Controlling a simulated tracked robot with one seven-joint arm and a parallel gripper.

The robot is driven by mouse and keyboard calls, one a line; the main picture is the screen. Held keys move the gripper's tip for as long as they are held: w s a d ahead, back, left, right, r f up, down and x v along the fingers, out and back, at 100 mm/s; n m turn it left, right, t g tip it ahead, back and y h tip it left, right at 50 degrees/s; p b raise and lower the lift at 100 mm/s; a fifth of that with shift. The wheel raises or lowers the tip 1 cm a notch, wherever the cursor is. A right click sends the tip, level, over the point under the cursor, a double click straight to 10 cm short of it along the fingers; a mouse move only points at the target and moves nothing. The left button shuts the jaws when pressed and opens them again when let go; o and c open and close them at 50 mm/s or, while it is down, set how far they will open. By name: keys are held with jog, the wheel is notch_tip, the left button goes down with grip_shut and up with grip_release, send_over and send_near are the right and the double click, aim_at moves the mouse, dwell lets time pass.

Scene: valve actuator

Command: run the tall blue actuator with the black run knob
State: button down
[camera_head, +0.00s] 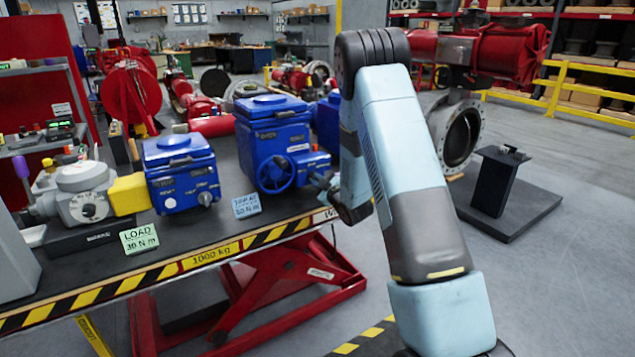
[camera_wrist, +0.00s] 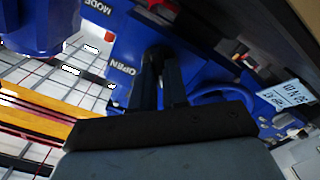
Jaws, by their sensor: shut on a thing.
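The tall blue actuator (camera_head: 268,128) stands on the dark table top, with a round blue handwheel (camera_head: 275,173) on its front. My gripper (camera_head: 322,182) is at its right side in the head view, partly hidden by my arm. In the wrist view, the two dark fingers of my gripper (camera_wrist: 160,72) are shut on a black knob (camera_wrist: 156,54) on the blue housing. White "OPEN" lettering (camera_wrist: 122,67) is beside the knob and "MODE" lettering (camera_wrist: 97,6) is farther up. The knob's own marking is hidden.
A smaller blue actuator (camera_head: 180,172) stands to the left, coupled through a yellow block (camera_head: 129,194) to a grey unit. A pale card (camera_head: 246,206) stands before the tall actuator, and a green load card (camera_head: 139,239) farther left.

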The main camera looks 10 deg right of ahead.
jog(key=shift+a+f+n, duration=0.1)
jog(key=shift+f+n, duration=0.05)
jog(key=shift+n, duration=0.45)
jog(key=c, duration=1.1)
grip_release()
jog(key=shift+c, duration=0.2)
jog(key=v, duration=1.4)
jog(key=shift+w, duration=0.1)
